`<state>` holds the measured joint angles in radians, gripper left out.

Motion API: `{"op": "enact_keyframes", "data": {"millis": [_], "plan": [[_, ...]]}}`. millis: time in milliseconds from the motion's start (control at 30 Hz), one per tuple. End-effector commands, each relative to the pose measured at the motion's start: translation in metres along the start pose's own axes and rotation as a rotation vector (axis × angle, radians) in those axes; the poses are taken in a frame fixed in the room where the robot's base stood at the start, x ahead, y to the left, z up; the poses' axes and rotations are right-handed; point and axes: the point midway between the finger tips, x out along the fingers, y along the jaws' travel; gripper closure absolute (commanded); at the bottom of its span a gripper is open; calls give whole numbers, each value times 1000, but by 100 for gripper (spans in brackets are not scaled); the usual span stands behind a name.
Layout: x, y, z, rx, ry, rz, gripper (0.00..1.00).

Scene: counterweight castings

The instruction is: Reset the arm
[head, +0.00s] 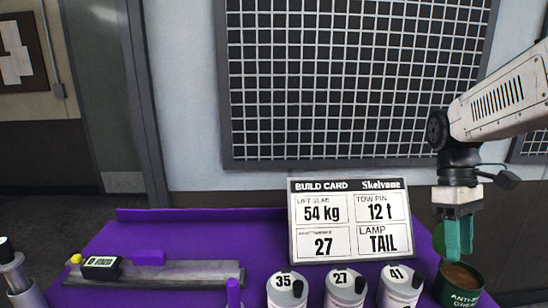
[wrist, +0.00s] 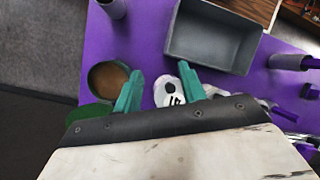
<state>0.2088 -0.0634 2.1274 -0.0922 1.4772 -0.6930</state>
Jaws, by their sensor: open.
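My gripper (head: 459,240) hangs at the right in the head view, pointing down with its teal fingers. In the wrist view my gripper (wrist: 161,72) is open, with nothing held between its two fingers. Below and beyond the fingers, a white-topped casting (wrist: 166,94) shows partly. A green tin of brown anti-seize grease (head: 461,278) stands under my gripper in the head view; its open top (wrist: 108,76) lies left of the fingers in the wrist view.
White-topped castings marked 35 (head: 287,288), 27 (head: 345,286) and 41 (head: 401,284) stand along the front of the purple table (head: 190,225). A build card (head: 351,222) stands behind them. A grey bar (head: 160,275) lies left. The wrist view shows a grey tray (wrist: 177,50).

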Motion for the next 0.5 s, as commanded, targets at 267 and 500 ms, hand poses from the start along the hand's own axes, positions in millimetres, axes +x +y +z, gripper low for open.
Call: {"op": "enact_keyframes", "data": {"millis": [267,500], "plan": [[24,-66,28,408,215,76,59],[48,-110,50,565,392,90,59]]}}
